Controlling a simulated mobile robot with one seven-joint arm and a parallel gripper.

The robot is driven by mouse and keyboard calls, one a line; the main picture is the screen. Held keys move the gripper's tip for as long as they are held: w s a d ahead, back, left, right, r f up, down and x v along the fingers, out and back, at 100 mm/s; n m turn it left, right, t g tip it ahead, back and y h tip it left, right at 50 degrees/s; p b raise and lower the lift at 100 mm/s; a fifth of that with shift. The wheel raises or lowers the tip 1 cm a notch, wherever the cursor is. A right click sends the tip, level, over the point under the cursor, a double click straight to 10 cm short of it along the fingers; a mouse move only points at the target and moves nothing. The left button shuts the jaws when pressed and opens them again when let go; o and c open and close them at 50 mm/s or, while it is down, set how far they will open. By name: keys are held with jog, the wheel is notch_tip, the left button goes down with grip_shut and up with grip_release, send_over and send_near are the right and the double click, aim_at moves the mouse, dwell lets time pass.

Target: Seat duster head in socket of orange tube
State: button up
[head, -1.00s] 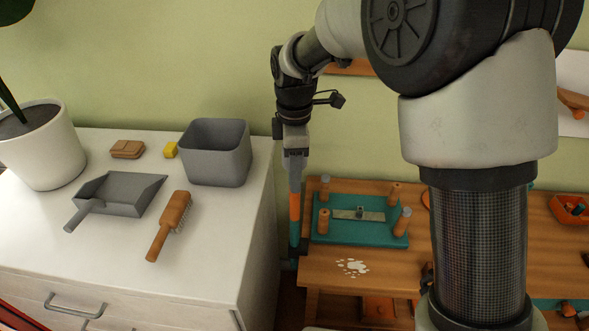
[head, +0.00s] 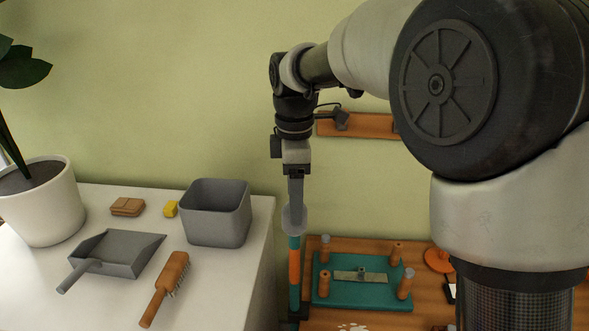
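In the head view the orange tube (head: 295,267), with teal bands, stands upright beside the right edge of the white cabinet. A rounded grey piece (head: 294,219), which looks like the duster head, sits in line directly above the tube's top teal band. Whether it is fully seated cannot be told from here. My gripper (head: 295,198) points straight down just above this grey piece. Its fingers are seen edge-on, so their opening is hidden, and I cannot tell whether they touch the piece.
A grey bin (head: 217,228), dustpan (head: 133,265), brush (head: 168,282), yellow block (head: 170,209) and potted plant (head: 42,205) occupy the cabinet at left. A teal board with pegs (head: 345,294) lies on the wooden bench to the right of the tube.

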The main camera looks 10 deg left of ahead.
notch_tip(320, 180, up, 7)
jog(key=shift+f, duration=0.1)
dwell(0.4)
jog(key=s+d+r+m+t+p, duration=0.1)
jog(key=s+d+r+m, duration=0.1)
jog(key=s+d+m, duration=0.4)
jog(key=s+d+r+m+t+p, duration=0.1)
jog(key=s+d+r+m+t, duration=0.2)
jog(key=d, duration=0.5)
jog(key=s+d+f+m+t, duration=0.1)
jog(key=s+d+f+m, duration=0.3)
jog(key=s+d+m, duration=0.4)
jog(key=s+m, duration=0.2)
jog(key=m, duration=0.1)
jog(key=shift+s+d+f+t+p, duration=0.3)
jog(key=shift+s+f+p, duration=0.05)
jog(key=shift+p, duration=0.05)
